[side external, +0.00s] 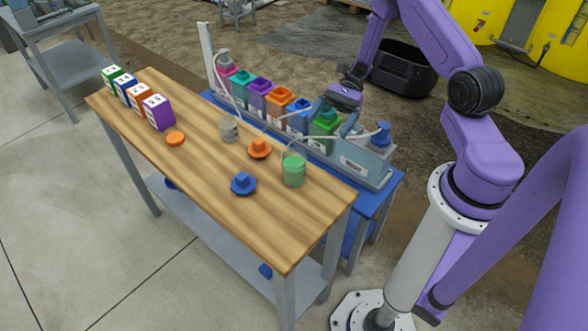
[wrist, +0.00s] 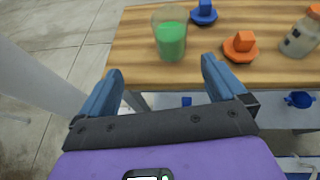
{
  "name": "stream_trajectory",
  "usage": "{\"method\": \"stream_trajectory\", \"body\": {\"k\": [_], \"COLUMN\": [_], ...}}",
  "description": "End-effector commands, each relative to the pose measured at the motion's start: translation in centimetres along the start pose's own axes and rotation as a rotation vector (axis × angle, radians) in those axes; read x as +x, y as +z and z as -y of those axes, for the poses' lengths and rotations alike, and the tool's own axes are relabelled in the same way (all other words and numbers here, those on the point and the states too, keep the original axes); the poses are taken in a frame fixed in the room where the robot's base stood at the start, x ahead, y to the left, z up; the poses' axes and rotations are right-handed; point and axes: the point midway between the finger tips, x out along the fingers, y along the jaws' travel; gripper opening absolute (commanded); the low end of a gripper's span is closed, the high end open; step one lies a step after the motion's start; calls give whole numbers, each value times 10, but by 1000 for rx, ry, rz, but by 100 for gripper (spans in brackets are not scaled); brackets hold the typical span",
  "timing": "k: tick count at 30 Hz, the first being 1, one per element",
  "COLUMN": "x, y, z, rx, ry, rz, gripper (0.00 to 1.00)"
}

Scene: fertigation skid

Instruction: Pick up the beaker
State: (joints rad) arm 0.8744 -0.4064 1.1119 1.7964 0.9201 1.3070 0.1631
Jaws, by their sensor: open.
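A clear beaker (side external: 293,170) with green liquid stands upright on the wooden table near its right end. It also shows in the wrist view (wrist: 171,40), at the top, beyond my fingertips. My gripper (wrist: 161,68) is open with nothing between its two blue fingers. In the side view my gripper (side external: 338,116) is above the row of bottles behind the table, apart from the beaker. The fingertips are partly hard to make out there.
A blue knobbed piece (side external: 243,183), an orange one (side external: 259,148) and a small clear container (side external: 228,129) stand near the beaker. Several coloured boxes (side external: 158,112) line the table's far left. The bottle rack (side external: 355,164) with tubes runs along the back. The table's front right (side external: 300,225) is clear.

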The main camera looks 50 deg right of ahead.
Motion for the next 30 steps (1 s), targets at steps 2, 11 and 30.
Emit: {"method": "stream_trajectory", "body": {"k": [2, 11, 30], "x": [-7, 9, 107], "y": [-13, -21, -17], "z": [0, 4, 14], "rx": [48, 84, 80], "ry": [-62, -109, -108], "rz": [27, 51, 47], "gripper": [98, 98, 98]}}
